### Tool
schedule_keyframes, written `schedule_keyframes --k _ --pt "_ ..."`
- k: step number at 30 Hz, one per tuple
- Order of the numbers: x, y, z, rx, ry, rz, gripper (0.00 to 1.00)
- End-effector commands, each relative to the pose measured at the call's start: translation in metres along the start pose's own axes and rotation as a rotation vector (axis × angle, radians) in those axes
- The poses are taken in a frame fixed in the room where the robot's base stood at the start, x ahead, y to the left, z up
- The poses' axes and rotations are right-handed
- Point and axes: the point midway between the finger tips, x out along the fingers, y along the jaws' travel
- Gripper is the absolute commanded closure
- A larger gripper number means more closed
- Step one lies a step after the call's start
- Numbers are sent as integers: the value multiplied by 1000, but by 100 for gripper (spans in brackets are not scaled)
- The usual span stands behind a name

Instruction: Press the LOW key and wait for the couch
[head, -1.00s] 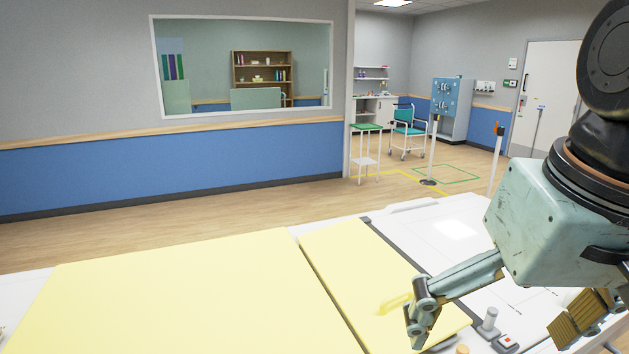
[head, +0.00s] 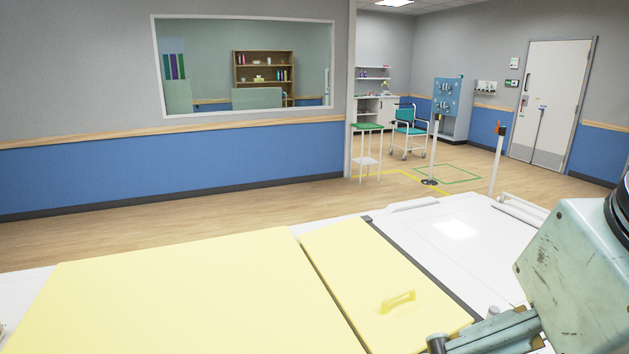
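The couch (head: 470,262) is a white table across the foreground, with a large yellow pad (head: 190,295) and a smaller yellow panel (head: 365,275) on it. My gripper (head: 438,344) is at the bottom right, over the panel's near right corner, and is cut off by the picture's lower edge. Only part of its finger linkage shows, so its opening and any contact are hidden. I cannot make out the LOW key; the near right area where controls could be seen is behind my gripper or out of frame.
A white rail (head: 522,210) runs along the couch's far right edge. A post (head: 497,165) stands beyond it. The floor (head: 250,215) behind the couch is clear.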

Motion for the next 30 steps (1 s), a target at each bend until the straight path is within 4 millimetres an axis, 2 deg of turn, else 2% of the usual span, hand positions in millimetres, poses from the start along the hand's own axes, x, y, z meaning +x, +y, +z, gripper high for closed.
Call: schedule_keyframes --k 2,30 --pt "0 0 0 0 0 0 13" --pt "0 0 0 0 0 0 98"
